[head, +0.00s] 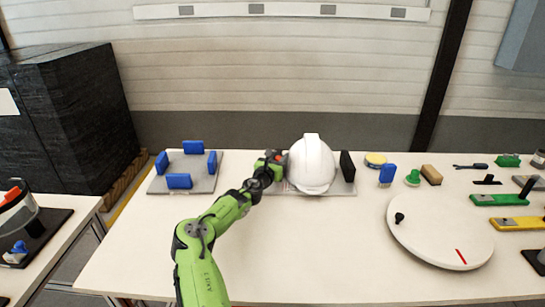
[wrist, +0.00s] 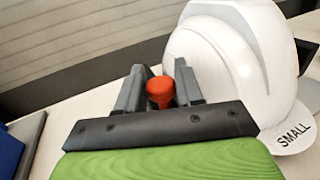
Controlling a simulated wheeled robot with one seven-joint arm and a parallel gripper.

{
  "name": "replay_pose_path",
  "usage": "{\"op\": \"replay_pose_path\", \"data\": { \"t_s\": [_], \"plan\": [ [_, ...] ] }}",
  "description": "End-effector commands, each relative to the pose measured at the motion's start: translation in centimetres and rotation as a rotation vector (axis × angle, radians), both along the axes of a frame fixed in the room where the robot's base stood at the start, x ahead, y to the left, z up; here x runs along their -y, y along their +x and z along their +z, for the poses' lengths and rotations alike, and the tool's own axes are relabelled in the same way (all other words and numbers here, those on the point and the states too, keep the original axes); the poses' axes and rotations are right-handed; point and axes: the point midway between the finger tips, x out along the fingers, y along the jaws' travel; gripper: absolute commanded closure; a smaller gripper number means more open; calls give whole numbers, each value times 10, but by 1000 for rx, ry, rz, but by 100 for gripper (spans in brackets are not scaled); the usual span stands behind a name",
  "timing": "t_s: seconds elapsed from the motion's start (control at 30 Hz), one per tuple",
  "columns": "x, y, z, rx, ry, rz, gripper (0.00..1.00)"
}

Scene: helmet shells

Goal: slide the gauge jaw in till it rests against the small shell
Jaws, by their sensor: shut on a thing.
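The small shell (head: 312,165) is a white helmet on a grey gauge plate (head: 340,188). In the wrist view the shell (wrist: 215,60) fills the upper right, and its brim reads SMALL. A black upright block (head: 347,166) stands at the shell's right side. My gripper (head: 275,160) is at the shell's left side. In the wrist view my gripper (wrist: 160,90) is shut on a red knob (wrist: 160,93), which seems to belong to the sliding gauge jaw. The jaw's body is hidden by my gripper, so I cannot tell whether it touches the shell.
A grey plate with several blue blocks (head: 179,181) lies to the left. A white turntable disc (head: 440,230) is at the right. A yellow-topped tin (head: 375,160), a blue item (head: 387,175) and a brush (head: 431,175) lie right of the gauge. The front middle table is clear.

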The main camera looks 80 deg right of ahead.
Motion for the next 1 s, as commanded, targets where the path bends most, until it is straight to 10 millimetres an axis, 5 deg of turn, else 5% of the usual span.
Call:
{"op": "replay_pose_path", "data": {
  "t_s": [0.27, 0.3, 0.4, 0.77, 1.0],
  "plan": [
    [1, -5, 1, 3, -1, -3, 100],
    [1, -5, 1, 3, -1, -2, 59],
    [1, -5, 1, 3, -1, -2, 47],
    [-6, -3, 1, 1, 1, -3, 47],
    [-52, 5, 2, 1, 3, -3, 47]
  ]
}}
